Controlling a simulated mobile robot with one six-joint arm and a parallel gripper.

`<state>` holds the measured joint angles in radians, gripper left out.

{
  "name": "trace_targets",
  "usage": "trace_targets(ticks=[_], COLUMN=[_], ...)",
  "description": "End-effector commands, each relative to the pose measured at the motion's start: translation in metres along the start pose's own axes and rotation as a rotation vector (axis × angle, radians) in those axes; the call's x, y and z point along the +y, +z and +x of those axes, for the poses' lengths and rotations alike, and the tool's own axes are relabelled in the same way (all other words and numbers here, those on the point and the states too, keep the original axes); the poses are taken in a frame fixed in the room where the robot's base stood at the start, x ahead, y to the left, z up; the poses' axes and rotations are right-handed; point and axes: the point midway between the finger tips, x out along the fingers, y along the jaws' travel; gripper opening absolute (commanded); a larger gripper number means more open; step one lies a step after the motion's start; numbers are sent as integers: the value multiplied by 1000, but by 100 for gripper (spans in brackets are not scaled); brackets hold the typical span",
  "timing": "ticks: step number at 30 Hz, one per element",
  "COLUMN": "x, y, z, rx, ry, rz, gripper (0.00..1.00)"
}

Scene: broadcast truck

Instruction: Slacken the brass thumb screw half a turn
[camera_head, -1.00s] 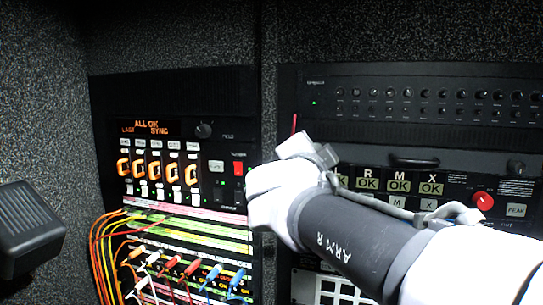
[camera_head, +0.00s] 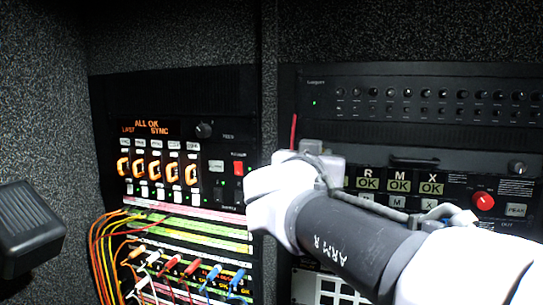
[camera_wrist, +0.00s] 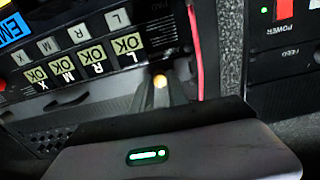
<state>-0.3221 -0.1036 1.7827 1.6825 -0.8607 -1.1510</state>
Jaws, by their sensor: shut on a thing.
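The brass thumb screw (camera_wrist: 160,81) shows in the wrist view as a small, bright yellow-gold spot at the upper middle, on the dark panel beside the lit "OK" key marked L. My gripper (camera_wrist: 163,92) is shut on it, with its grey fingers reaching up from the dark housing below. Most of the screw is hidden between the fingers. In the head view my wrist and forearm cover the jaws and the screw.
A row of lit OK keys (camera_head: 398,187) and a red knob (camera_head: 483,202) are right of my wrist. A thin red rod (camera_head: 293,131) stands just above it. Patch cables (camera_head: 110,235) and a rack unit with orange-lit switches (camera_head: 155,168) are at left.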

Motion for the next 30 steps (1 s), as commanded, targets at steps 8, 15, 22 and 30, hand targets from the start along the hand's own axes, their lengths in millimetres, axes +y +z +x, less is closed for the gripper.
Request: trace_targets(ticks=[8,15,22,30], x=[0,0,0,0], y=[3,3,3,3], z=[0,0,0,0], rx=[-2,-1,-2,-2], ry=[0,0,0,0], rz=[-122,-165,-171,-170], gripper=[0,0,0,35])
